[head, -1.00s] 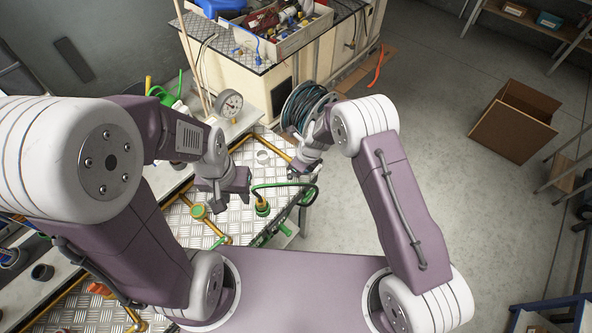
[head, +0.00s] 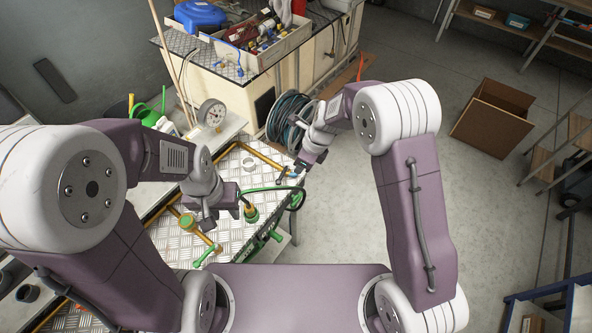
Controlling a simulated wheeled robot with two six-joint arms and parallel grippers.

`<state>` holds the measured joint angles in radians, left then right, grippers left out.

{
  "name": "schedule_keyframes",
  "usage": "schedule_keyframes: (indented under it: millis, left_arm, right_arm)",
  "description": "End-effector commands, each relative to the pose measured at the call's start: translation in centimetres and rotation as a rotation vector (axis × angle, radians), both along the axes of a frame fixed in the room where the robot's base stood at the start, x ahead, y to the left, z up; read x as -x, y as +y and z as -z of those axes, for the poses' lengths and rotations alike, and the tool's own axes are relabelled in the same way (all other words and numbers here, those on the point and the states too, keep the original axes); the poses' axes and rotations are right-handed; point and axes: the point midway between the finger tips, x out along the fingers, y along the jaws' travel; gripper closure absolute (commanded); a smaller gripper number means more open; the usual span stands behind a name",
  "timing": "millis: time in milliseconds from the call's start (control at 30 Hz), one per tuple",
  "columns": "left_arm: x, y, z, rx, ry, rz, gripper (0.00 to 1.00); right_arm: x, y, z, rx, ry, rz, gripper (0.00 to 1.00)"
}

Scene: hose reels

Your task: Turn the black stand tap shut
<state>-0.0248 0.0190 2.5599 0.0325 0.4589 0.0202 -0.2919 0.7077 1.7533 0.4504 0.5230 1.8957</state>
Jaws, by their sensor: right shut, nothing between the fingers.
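A dark round part (head: 296,200) at the right edge of the metal-topped bench looks like the black stand tap; it is small and I cannot tell how far it is turned. A green hose (head: 265,188) runs beside it. My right gripper (head: 303,168) is shut and empty, above the bench's right edge, just behind the dark part and apart from it. My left gripper (head: 208,224) hangs over the bench to the left, near a brass pipe fitting with a green base (head: 251,213); its fingers are too unclear to show their opening.
A hose reel (head: 285,118) stands behind my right gripper. A cabinet with a tool tray (head: 262,52) stands behind. The floor on the right is free up to a cardboard box (head: 492,120).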

Motion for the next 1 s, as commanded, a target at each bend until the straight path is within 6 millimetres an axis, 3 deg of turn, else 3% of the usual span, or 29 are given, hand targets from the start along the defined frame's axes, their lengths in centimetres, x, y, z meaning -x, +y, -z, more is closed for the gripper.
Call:
schedule_keyframes:
  millis: [133, 200, 367, 500, 700, 867, 1000]
  left_arm:
    - [0.0, 0.0, 0.8, 0.000, 0.000, 0.000, 0.64]
    - [0.0, 0.0, 3.9, 0.000, -0.001, 0.000, 0.64]
    - [0.0, 0.0, 10.0, 0.000, 0.001, 0.000, 0.64]
    - [0.0, 0.0, 13.4, 0.000, 0.001, 0.000, 0.64]
    - [0.0, 0.0, 14.0, 0.000, 0.000, 0.000, 0.64]
    - [0.0, 0.0, 13.9, 0.000, 0.000, 0.000, 0.64]
    - [0.0, 0.0, 14.1, 0.000, 0.000, 0.000, 0.64]
  right_arm:
    - [3.5, 1.7, 0.3, -0.086, 0.048, -0.219, 1.00]
    - [4.3, 1.6, 1.4, -0.181, 0.038, -0.269, 1.00]
    - [3.1, -0.6, 2.4, -0.364, -0.063, -0.214, 1.00]
    - [1.3, -4.1, 3.2, -0.402, -0.125, -0.080, 1.00]
    - [0.4, -6.3, 3.1, -0.395, -0.155, -0.031, 1.00]
    - [0.3, -5.8, 3.4, -0.394, -0.153, -0.032, 1.00]
    - [-0.2, -4.3, 5.3, -0.394, -0.149, -0.034, 1.00]
